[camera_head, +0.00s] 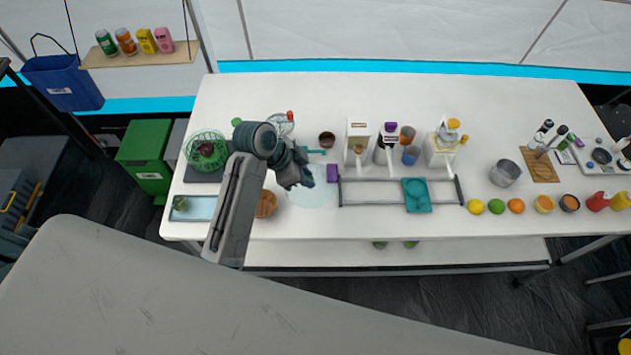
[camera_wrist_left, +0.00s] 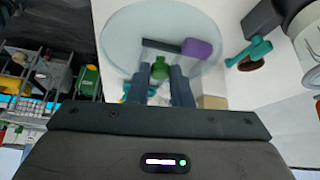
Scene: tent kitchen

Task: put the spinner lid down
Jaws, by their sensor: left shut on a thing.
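The spinner lid (camera_head: 316,194) is a clear, pale round disc in front of my left gripper (camera_head: 303,182), over the front part of the white table. In the left wrist view the lid (camera_wrist_left: 130,30) fills the upper middle, and my left gripper (camera_wrist_left: 162,74) is shut on its green knob. I cannot tell whether the lid touches the table. A green basket (camera_head: 190,147) with a dark red item inside stands at the table's left end. My right gripper is not in view.
A long rack (camera_head: 370,191) with a teal piece (camera_head: 417,195) lies further right. Dispensers (camera_head: 358,138) stand behind.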

